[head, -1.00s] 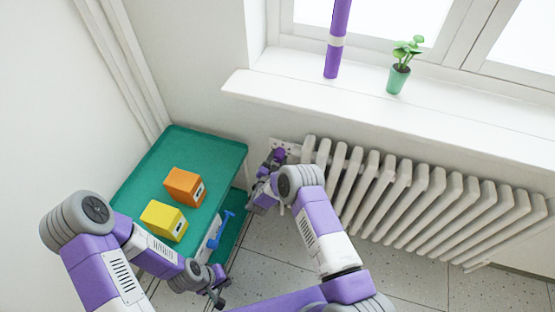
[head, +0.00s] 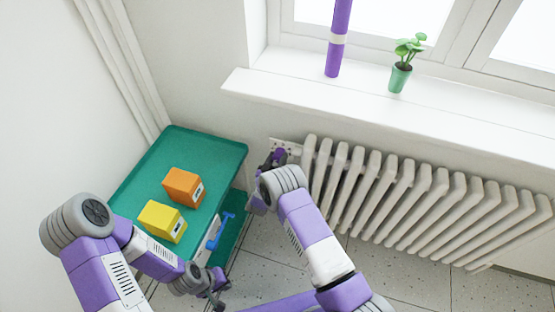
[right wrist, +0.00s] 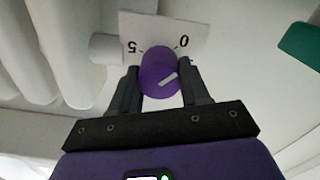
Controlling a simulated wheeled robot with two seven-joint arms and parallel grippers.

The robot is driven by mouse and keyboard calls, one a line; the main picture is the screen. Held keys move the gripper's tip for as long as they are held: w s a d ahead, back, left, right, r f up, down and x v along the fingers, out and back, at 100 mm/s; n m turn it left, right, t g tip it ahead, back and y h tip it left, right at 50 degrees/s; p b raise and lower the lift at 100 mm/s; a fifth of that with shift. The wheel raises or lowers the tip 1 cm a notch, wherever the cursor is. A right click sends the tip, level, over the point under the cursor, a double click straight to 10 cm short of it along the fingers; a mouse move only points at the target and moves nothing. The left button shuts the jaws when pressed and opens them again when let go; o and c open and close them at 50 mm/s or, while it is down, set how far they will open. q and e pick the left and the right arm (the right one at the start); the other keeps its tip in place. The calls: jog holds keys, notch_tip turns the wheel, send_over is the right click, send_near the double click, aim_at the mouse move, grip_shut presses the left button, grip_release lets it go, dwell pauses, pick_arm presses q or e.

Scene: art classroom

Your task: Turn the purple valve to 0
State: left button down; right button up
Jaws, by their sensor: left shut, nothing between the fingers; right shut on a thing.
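The purple valve (right wrist: 160,72) is a round knob with a white pointer line on its face. It sits in front of a white plate (right wrist: 190,30) marked 5 and 0, which look upside down in the right wrist view. The pointer slants up to the right. My right gripper (right wrist: 163,85) is shut on the valve, one finger on each side. In the head view the valve (head: 280,153) is a small purple spot by the radiator's left end, and my right gripper (head: 268,168) is mostly hidden by its arm. My left gripper (head: 217,293) is shut and empty, low in front of the cart.
The white radiator (head: 430,205) runs right of the valve under the windowsill (head: 460,105). A green cart (head: 225,150) stands to the left with an orange box (head: 180,187) and a yellow box (head: 160,222). A plant (head: 400,75) stands on the sill.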

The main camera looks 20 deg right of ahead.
aim_at(277, 159)
dwell(0.4)
jog(key=o, duration=1)
jog(key=shift+o, duration=0.2)
jog(key=shift+s+a, duration=0.15)
jog(key=p+v, duration=0.2)
jog(key=v, duration=0.5)
jog(key=shift+s+a, duration=0.1)
jog(key=shift+s, duration=0.05)
